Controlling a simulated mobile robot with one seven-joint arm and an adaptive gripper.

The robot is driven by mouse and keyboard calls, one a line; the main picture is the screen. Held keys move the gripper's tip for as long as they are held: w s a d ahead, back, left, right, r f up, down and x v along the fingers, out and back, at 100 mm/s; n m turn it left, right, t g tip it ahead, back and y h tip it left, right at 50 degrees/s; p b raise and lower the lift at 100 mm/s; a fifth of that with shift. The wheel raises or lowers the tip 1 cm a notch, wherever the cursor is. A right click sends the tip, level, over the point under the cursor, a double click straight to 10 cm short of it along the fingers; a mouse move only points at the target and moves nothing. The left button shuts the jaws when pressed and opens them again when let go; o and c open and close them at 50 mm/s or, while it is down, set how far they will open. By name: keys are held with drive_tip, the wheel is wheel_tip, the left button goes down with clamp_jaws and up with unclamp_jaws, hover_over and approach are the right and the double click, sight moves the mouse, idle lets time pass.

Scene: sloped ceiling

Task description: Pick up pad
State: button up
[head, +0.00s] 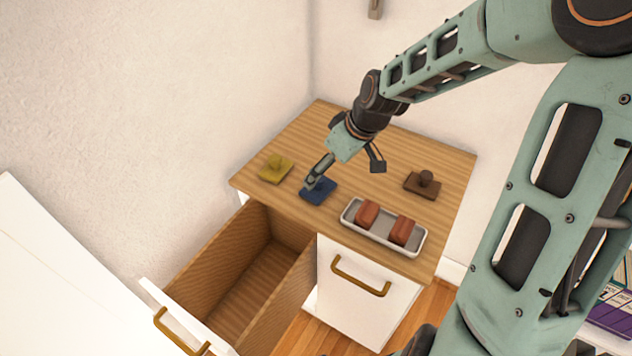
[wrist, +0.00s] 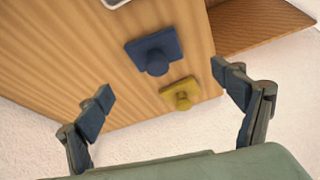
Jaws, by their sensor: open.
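Three square pads with round knobs sit on the wooden cabinet top: a yellow one (head: 270,175) at the left, a blue one (head: 325,193) in the middle and a brown one (head: 414,186) at the right. The frames do not tell which one "pad" means. My gripper (head: 342,172) is open and empty above the top, one finger partly covering the blue pad in the head view. In the wrist view, the blue pad (wrist: 136,50) and the yellow pad (wrist: 168,97) show beyond and between the spread fingers (wrist: 162,84). The brown pad is not in the wrist view.
A white tray (head: 378,240) with two reddish-brown blocks (head: 367,213) stands at the top's front right. Below, a drawer (head: 255,285) is pulled open at the left. Walls stand close behind the cabinet. The middle back of the top is bare.

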sight(321, 179)
drive_tip(key=b+x, duration=0.2)
drive_tip(key=x, duration=0.7)
drive_tip(key=shift+w+d+f, duration=0.1)
drive_tip(key=shift+w+f, duration=0.05)
drive_tip(key=shift+f, duration=0.05)
drive_tip(key=c, duration=1.3)
